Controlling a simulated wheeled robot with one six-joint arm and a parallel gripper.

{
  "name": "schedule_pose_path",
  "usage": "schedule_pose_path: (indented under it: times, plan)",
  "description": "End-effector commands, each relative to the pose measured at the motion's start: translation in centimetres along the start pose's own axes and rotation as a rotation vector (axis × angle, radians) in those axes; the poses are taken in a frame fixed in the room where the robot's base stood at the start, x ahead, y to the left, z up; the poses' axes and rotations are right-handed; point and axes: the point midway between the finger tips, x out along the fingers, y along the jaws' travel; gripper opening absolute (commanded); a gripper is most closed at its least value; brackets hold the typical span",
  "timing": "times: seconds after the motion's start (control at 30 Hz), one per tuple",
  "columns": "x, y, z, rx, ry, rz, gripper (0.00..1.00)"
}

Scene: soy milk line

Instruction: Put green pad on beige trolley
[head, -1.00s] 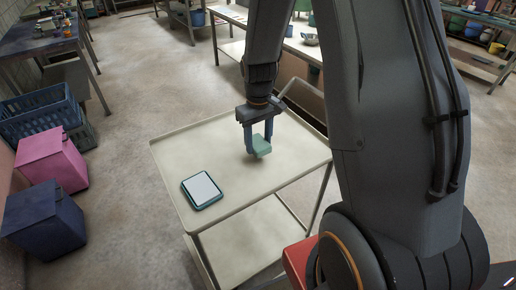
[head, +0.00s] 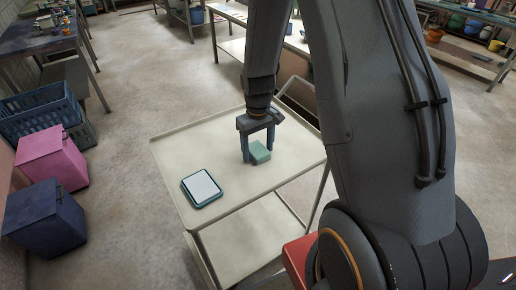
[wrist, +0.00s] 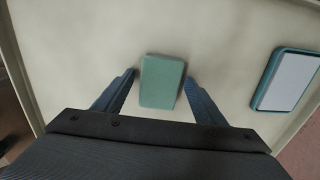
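The green pad (head: 260,152) is a small pale green block lying on the top of the beige trolley (head: 232,182). In the wrist view the pad (wrist: 162,82) lies between and a little beyond my two fingertips, with a gap on each side. My gripper (head: 259,157) is open, its blue fingers low over the trolley top on either side of the pad. The gripper also shows in the wrist view (wrist: 160,84). The trolley top (wrist: 110,40) fills most of that view.
A teal-rimmed tablet-like device with a pale face (head: 202,188) lies on the trolley top, left of the pad. A pink box (head: 53,157), a dark blue box (head: 45,215) and blue crates (head: 40,115) stand on the floor to the left. The trolley's middle top is clear.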

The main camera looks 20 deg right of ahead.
Motion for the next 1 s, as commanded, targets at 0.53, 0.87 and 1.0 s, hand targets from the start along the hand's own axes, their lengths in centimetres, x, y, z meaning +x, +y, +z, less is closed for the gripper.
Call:
schedule_pose_path:
  times: [0.53,0.87,1.0]
  plan:
    - [-4.5,0.1,-0.2,0.0,0.006,0.002,0.65]
    - [-10.0,0.0,-0.1,0.0,0.004,0.001,0.65]
    - [-11.5,0.0,-0.1,0.0,0.002,0.001,0.65]
